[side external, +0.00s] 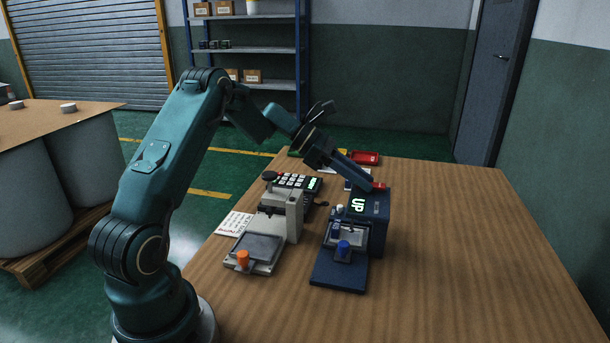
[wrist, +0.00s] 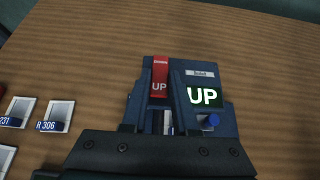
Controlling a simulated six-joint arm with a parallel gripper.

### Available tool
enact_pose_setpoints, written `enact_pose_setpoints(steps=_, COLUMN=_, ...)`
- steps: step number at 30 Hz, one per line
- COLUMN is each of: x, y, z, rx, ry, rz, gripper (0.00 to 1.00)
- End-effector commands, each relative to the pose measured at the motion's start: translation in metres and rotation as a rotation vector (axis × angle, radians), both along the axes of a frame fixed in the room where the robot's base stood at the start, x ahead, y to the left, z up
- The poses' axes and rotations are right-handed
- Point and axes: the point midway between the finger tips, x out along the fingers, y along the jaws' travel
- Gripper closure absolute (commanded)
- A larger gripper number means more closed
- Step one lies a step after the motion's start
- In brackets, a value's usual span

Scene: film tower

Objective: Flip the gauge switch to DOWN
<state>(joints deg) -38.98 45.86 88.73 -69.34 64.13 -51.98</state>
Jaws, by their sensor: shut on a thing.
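The gauge is a dark blue box (side external: 377,215) on the table, and its top fills the middle of the wrist view (wrist: 215,78). Its lit display (side external: 357,205) reads UP; in the wrist view the display (wrist: 205,96) reads the same. The red switch (wrist: 160,78) has DOWN printed at its far end and UP at its near end. My gripper (side external: 373,186) reaches down to the red switch at the top of the box and is shut on it. In the wrist view its fingertips are hard to tell from the dark box.
A beige device with an orange knob (side external: 243,258) stands just left of the gauge, with a keypad (side external: 298,181) behind it. A red tray (side external: 365,157) lies at the far edge. The table's right side (side external: 480,240) is clear. Small labelled frames (wrist: 57,114) lie left in the wrist view.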

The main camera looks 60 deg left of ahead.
Motion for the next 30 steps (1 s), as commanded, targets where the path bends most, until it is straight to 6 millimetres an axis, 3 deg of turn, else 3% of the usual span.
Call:
enact_pose_setpoints(steps=9, x=0.0035, y=-0.0043, z=0.006, rx=0.164, ry=0.157, rz=-0.006, gripper=1.0)
enact_pose_setpoints(steps=22, x=0.0033, y=-0.0042, z=0.006, rx=0.188, ry=0.188, rz=-0.002, gripper=1.0)
enact_pose_setpoints(steps=23, x=0.0033, y=-0.0042, z=0.006, rx=0.188, ry=0.188, rz=-0.002, gripper=0.69)
enact_pose_setpoints(steps=25, x=0.0033, y=-0.0042, z=0.006, rx=0.188, ry=0.188, rz=-0.002, gripper=0.43)
enact_pose_setpoints(steps=30, x=0.0035, y=-0.0041, z=0.0057, rx=0.188, ry=0.188, rz=0.0, gripper=0.43)
